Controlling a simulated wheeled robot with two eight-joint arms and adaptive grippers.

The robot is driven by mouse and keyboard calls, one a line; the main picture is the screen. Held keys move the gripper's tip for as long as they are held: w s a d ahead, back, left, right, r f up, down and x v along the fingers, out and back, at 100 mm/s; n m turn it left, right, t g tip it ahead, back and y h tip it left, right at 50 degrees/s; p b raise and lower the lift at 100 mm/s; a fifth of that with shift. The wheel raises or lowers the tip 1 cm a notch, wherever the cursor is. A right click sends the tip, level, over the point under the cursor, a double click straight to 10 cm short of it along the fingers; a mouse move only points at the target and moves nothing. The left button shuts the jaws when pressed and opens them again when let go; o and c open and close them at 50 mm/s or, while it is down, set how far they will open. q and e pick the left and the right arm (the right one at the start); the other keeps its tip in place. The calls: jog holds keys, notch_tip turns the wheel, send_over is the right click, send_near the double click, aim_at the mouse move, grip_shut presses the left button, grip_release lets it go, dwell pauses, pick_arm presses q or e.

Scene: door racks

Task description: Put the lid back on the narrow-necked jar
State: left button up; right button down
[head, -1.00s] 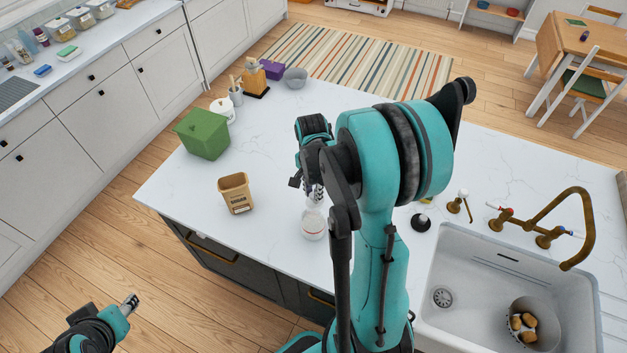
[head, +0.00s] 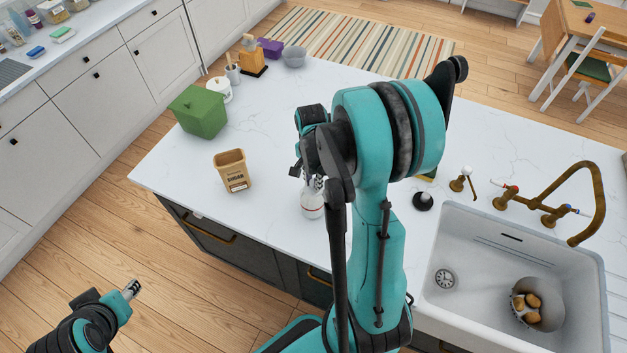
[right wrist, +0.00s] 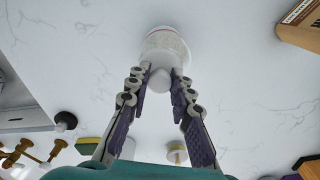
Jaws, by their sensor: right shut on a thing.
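The white jar (head: 312,208), with a thin red line, stands on the white worktop. Its upper part is partly hidden by my right gripper (head: 313,183). In the right wrist view the jar (right wrist: 166,42) is just beyond the fingertips. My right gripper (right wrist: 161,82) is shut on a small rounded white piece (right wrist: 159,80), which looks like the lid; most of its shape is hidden. It overlaps the jar in this view, and I cannot tell whether they touch. My left gripper (head: 132,289) is low at the left, away from the worktop; its opening is unclear.
A brown sugar container (head: 232,171) and a green box (head: 200,112) stand left of the jar.

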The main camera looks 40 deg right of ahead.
jog(key=shift+w+a, duration=0.1)
jog(key=shift+w, duration=0.15)
dwell(0.3)
jog(key=shift+w+r, duration=0.1)
jog(key=shift+w, duration=0.2)
jog(key=shift+s+r, duration=0.1)
jog(key=shift+s, duration=0.05)
jog(key=shift+s, duration=0.15)
dwell(0.5)
jog(key=shift+b, duration=0.45)
dwell(1.1)
jog(key=c, duration=0.8)
grip_release()
